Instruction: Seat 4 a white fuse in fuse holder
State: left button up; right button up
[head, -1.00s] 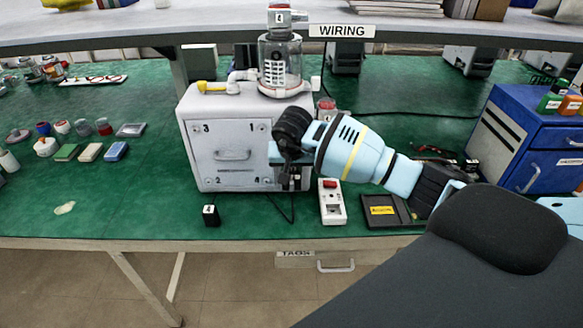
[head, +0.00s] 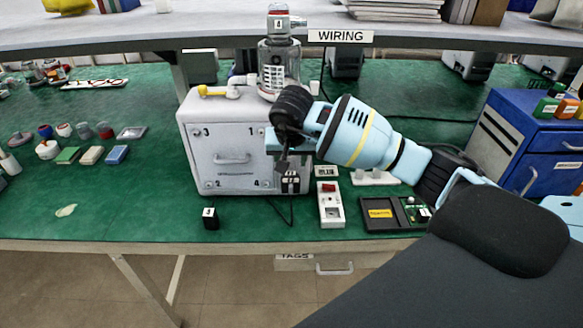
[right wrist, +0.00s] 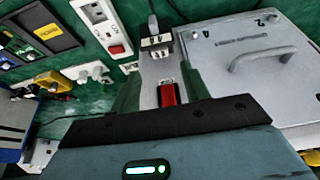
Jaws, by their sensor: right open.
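A black block with white labels (head: 290,183) is at the lower right front of the white pump cabinet (head: 232,140), near the number 4; a cable runs from it. It also shows in the right wrist view (right wrist: 157,47). My right gripper (head: 287,165) points down just above it. Its open fingers (right wrist: 160,88) show in the wrist view, with a pale part bearing a red rectangle (right wrist: 168,94) seen between them; I cannot tell whether they touch it. I cannot make out a white fuse for certain. My left gripper is not in view.
A white strip with a red switch (head: 331,203) and a black tray with a yellow label (head: 381,226) lie right of the cabinet. A small black block (head: 210,218) stands front left. A blue drawer unit (head: 528,140) is at right.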

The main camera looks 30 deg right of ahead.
jog(key=v, duration=0.5)
jog(key=s+a+f+m+g+y, duration=0.2)
jog(key=s+a+f+y, duration=0.25)
jog(key=a, duration=0.55)
jog(key=s+a+f+m+g+y, duration=0.15)
jog(key=s+a+f+y, duration=0.35)
jog(key=a, duration=0.5)
jog(key=s+a+r+m+t+y, duration=0.1)
jog(key=s+a+m+t+y, duration=0.1)
jog(key=a+m+y, duration=0.4)
jog(key=s+a+r+m+t+y, duration=0.1)
jog(key=s+a+m+y, duration=0.15)
jog(key=m+y, duration=0.45)
jog(key=s+d+f+m+t+h, duration=0.1)
jog(key=d+f+m+t+h, duration=0.5)
jog(key=m, duration=1.1)
jog(key=s+d+f+m+t+h, duration=0.2)
jog(key=d+f+m+t+h, duration=0.4)
jog(key=m, duration=1)
jog(key=s+d+f+m+g+h, duration=0.2)
jog(key=s+f+m+g+h, duration=0.1)
jog(key=s+f+m, duration=0.4)
jog(key=s+d+f+m+g+h, duration=0.2)
jog(key=s+f+m+g+h, duration=0.1)
jog(key=s+f+m, duration=0.4)
jog(key=shift+s+d+f, duration=0.25)
jog(key=shift+s, duration=0.7)
